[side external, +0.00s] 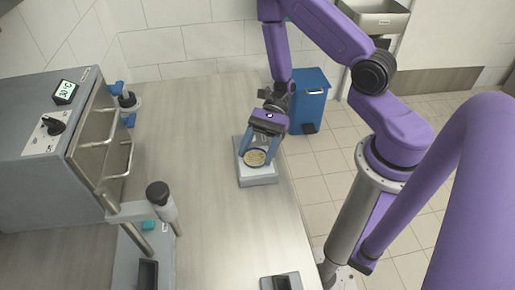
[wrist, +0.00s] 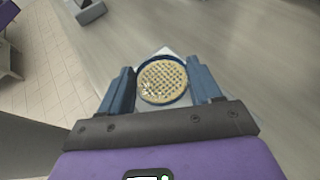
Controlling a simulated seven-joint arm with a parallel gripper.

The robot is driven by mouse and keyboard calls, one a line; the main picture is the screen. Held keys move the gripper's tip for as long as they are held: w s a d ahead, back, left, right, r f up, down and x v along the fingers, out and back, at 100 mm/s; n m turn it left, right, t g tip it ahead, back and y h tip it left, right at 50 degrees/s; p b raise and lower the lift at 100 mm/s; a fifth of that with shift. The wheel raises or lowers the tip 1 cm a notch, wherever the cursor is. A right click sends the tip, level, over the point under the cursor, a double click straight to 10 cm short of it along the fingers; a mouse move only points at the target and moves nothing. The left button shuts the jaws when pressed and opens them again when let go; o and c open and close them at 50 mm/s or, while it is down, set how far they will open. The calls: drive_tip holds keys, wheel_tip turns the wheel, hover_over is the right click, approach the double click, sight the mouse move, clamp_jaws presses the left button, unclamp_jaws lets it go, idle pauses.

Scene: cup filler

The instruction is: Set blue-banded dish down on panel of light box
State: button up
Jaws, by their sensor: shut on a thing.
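The blue-banded dish (side external: 256,158) is round, with a dark blue rim and a pale, dotted inside. It also shows in the wrist view (wrist: 163,82), level between the two blue fingers. My gripper (side external: 258,151) is shut on the dish from both sides; the fingers show in the wrist view (wrist: 162,76) too. The light box (side external: 258,181) is a low grey box with a pale panel on top, directly below the dish. A pale corner of it shows beyond the dish in the wrist view (wrist: 164,51). I cannot tell whether the dish touches the panel.
A grey oven-like cabinet (side external: 45,125) with a display and knob stands at left. A metal post with a black knob (side external: 158,192) stands in front of it. A small grey device (side external: 281,282) lies at the near bench edge. A blue bin (side external: 309,95) stands beyond the bench.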

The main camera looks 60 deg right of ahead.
drive_tip(key=o, duration=1)
drive_tip(key=shift+d+r, duration=0.1)
drive_tip(key=shift+r, duration=0.1)
drive_tip(key=v, duration=1.1)
drive_tip(key=s+a+r+n+t+h, duration=0.1)
drive_tip(key=s+r+n+h, duration=0.3)
drive_tip(key=n, duration=0.5)
drive_tip(key=s+a+r+n+t+h, duration=0.1)
drive_tip(key=s+r+n+h, duration=0.3)
drive_tip(key=n, duration=0.6)
drive_tip(key=s+a+r+n+h, duration=0.3)
drive_tip(key=s+r+n+h, duration=0.1)
drive_tip(key=n, duration=0.5)
drive_tip(key=shift+s+a+t+h, duration=0.15)
drive_tip(key=shift+s+t+h, duration=0.1)
drive_tip(key=shift+s, duration=0.45)
drive_tip(key=shift+s+a+t+h, duration=0.15)
drive_tip(key=shift+s+h, duration=0.1)
drive_tip(key=shift+s, duration=0.45)
